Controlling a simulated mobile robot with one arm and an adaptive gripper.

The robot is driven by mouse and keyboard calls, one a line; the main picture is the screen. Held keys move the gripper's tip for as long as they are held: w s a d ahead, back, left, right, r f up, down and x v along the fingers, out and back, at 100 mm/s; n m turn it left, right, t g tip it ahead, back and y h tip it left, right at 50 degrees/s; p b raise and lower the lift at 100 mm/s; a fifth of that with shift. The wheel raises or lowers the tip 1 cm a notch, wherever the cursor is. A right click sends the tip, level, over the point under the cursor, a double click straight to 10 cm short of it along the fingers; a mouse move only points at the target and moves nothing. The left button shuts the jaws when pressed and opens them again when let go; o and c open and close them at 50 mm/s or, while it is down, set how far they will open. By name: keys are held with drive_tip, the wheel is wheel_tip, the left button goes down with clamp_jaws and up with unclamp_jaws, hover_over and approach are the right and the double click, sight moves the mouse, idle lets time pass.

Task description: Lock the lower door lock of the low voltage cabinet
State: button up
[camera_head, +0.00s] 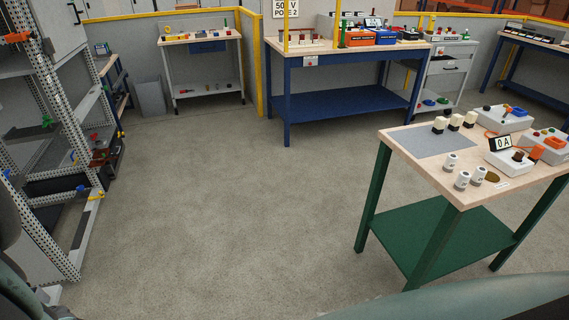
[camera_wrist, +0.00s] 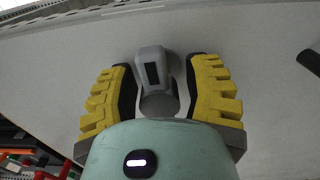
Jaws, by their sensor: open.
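In the wrist view, a grey lock handle (camera_wrist: 152,62) with a dark rectangular inset stands out from a light grey door panel (camera_wrist: 240,50). My gripper (camera_wrist: 165,72) has yellow ribbed fingers and is open. One finger is on each side of the handle, with a narrow gap showing on both sides. The handle's near end is partly hidden behind my gripper's body. In the head view, an open cabinet frame (camera_head: 86,135) with perforated posts stands at the left. My gripper and the lock cannot be made out there.
A dark cylindrical part (camera_wrist: 310,62) shows at the wrist view's right edge. In the head view, a green-legged table (camera_head: 400,150) with devices stands at right, and a blue workbench (camera_head: 340,108) at the back. The floor (camera_head: 230,200) between is clear.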

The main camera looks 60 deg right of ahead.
clamp_jaws()
idle(0.3)
drive_tip(key=shift+m, duration=0.4)
drive_tip(key=shift+c, duration=0.3)
unclamp_jaws()
drive_tip(key=v, duration=1.2)
